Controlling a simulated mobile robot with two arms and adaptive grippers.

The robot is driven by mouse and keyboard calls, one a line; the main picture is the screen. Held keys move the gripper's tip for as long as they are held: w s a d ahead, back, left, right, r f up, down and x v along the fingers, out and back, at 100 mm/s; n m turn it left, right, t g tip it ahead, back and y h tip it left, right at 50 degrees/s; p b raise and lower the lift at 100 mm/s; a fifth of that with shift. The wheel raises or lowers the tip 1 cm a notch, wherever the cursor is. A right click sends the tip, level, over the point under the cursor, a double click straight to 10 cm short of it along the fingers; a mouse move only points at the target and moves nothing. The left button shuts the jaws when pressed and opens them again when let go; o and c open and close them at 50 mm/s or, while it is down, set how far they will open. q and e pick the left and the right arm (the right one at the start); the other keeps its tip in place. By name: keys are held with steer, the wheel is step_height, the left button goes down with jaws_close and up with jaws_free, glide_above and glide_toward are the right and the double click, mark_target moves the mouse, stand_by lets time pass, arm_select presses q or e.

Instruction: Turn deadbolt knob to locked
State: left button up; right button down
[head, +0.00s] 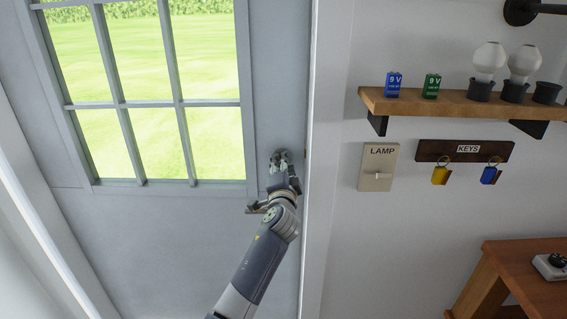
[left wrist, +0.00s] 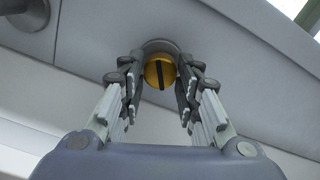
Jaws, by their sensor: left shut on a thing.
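The deadbolt knob (left wrist: 160,71) is a round brass-coloured piece with a dark bar across its face, in a grey collar on the grey door (head: 150,230). In the left wrist view the bar stands near upright, slightly tilted. My left gripper (left wrist: 160,80) is shut on the knob, with one finger on each side of it. In the head view my left gripper (head: 281,162) is at the door's right edge, and it hides the knob there. My right gripper is in neither view.
A grey door handle (left wrist: 28,14) shows at the upper left of the wrist view. Right of the door frame are a lamp switch (head: 378,168), a key rack (head: 463,151), a wooden shelf (head: 455,106) with batteries and bulbs, and a wooden table (head: 530,262).

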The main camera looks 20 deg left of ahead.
arm_select(q)
steer(key=shift+a+r+m+p, duration=0.15)
steer(key=shift+m+p, duration=0.55)
steer(key=shift+m, duration=0.9)
steer(key=shift+a+r+m+p, duration=0.15)
steer(key=shift+m+p, duration=0.55)
steer(key=shift+m, duration=0.9)
steer(key=shift+w, duration=0.1)
steer(key=o, duration=1.1)
steer(key=shift+c, duration=0.2)
steer(key=v, duration=1.1)
steer(key=shift+s+f, duration=0.25)
steer(key=shift+s, duration=0.15)
steer(key=shift+d, duration=0.1)
